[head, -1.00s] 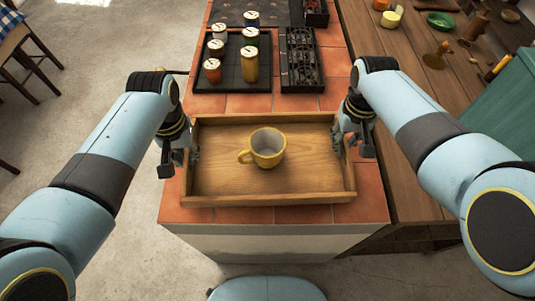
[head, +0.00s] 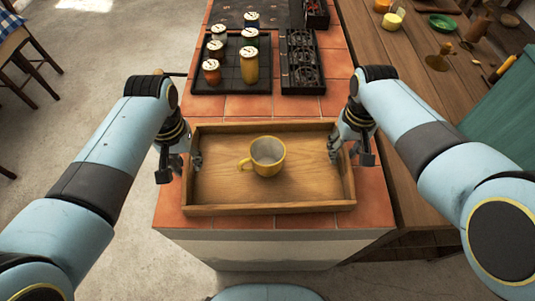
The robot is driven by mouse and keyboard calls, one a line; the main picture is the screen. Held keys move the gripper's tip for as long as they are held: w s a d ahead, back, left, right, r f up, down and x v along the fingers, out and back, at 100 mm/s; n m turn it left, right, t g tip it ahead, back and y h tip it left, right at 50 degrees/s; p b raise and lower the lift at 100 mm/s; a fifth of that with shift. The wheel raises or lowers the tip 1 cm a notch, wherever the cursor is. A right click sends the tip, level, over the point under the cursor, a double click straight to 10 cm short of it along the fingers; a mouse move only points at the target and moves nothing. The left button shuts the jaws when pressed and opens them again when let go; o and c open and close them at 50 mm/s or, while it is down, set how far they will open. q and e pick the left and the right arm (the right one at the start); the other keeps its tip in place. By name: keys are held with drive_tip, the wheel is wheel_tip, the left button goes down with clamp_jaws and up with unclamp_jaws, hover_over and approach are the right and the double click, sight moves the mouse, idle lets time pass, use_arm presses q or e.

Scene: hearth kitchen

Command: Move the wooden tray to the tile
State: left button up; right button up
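The wooden tray (head: 270,208) lies level over the terracotta tile (head: 377,200) at the near end of the counter, and looks to rest on it. A yellow mug (head: 267,157) stands upright in it, handle to the left. My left gripper (head: 181,164) straddles the tray's left wall, one finger inside and one outside. My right gripper (head: 350,155) straddles the right wall the same way. Both grippers look open, with their inner fingers slightly clear of the walls. The outer contact is partly hidden.
Behind the tray, a black tray (head: 231,87) holds several lidded jars, beside a black rack (head: 301,65). A wooden counter (head: 400,90) with a green bowl (head: 441,22) and turned wooden pieces adjoins on the right. Open floor lies left. A strip of tile is free behind the tray.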

drive_tip(key=shift+r, duration=0.15)
use_arm(q)
wheel_tip(320, 180, up, 11)
use_arm(e)
wheel_tip(320, 180, up, 12)
idle(0.4)
idle(0.4)
